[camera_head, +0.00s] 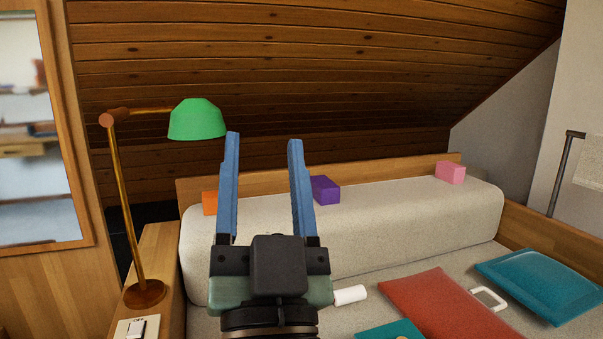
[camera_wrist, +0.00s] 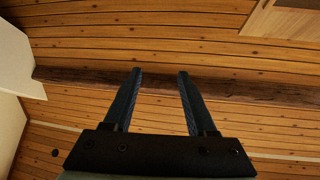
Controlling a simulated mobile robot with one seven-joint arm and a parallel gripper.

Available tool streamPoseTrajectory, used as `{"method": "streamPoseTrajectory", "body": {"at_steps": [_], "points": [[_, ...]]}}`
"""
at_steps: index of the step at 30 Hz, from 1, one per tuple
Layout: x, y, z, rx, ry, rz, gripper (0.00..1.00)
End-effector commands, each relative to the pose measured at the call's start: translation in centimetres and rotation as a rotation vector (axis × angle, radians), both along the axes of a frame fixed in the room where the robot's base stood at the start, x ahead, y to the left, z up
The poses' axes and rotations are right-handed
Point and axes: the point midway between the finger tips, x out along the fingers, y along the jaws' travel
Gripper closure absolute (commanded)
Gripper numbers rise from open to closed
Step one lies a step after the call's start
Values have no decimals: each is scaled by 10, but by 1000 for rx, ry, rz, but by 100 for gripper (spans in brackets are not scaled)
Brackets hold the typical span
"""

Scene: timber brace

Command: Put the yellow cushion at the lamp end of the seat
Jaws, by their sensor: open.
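My gripper (camera_head: 264,140) is open and empty, its two blue fingers pointing up in front of the seat's back. It also shows open in the wrist view (camera_wrist: 159,73), facing the timber ceiling. The lamp (camera_head: 197,119) has a green shade and a brass stem, and stands at the left end of the seat (camera_head: 395,272). I see no yellow cushion in either view. A red cushion (camera_head: 445,305) and a teal cushion (camera_head: 540,284) lie on the right part of the seat. My gripper and arm hide some of the seat's left part.
An orange block (camera_head: 210,203), a purple block (camera_head: 325,190) and a pink block (camera_head: 450,172) sit along the backrest. A white loop (camera_head: 489,299) and a teal item (camera_head: 390,331) lie by the red cushion. The sloping timber ceiling (camera_head: 300,70) hangs behind; a dark beam (camera_wrist: 230,88) crosses it.

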Motion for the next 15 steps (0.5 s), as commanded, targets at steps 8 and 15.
{"method": "streamPoseTrajectory", "body": {"at_steps": [8,15], "points": [[-69,-31,95,-144,-147,-245,43],[-73,-33,99,-151,-150,-262,43]]}}
